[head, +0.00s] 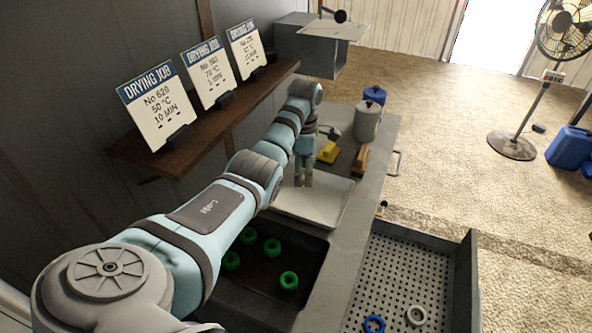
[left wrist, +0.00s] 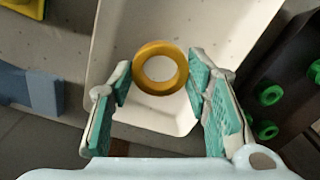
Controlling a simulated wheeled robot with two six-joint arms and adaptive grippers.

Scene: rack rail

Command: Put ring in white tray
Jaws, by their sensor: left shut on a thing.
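My left gripper (head: 304,180) points down over the white tray (head: 322,207) in the head view. In the left wrist view, a yellow ring (left wrist: 160,89) sits between the fingertips of the left gripper (left wrist: 160,72), which is shut on it. The ring is in front of the white tray (left wrist: 112,40), whose floor shows through the ring's hole. I cannot tell exactly how high the ring is above the tray floor. In the head view the ring cannot be made out at the gripper. My right gripper is not in view.
A dark bin (head: 235,291) with several green rings adjoins the tray. A perforated tray (head: 408,270) holds a blue ring (head: 374,324) and a white ring (head: 416,315). A yellow object (head: 328,153), a wooden block (head: 360,161) and a grey canister (head: 367,122) stand behind the white tray.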

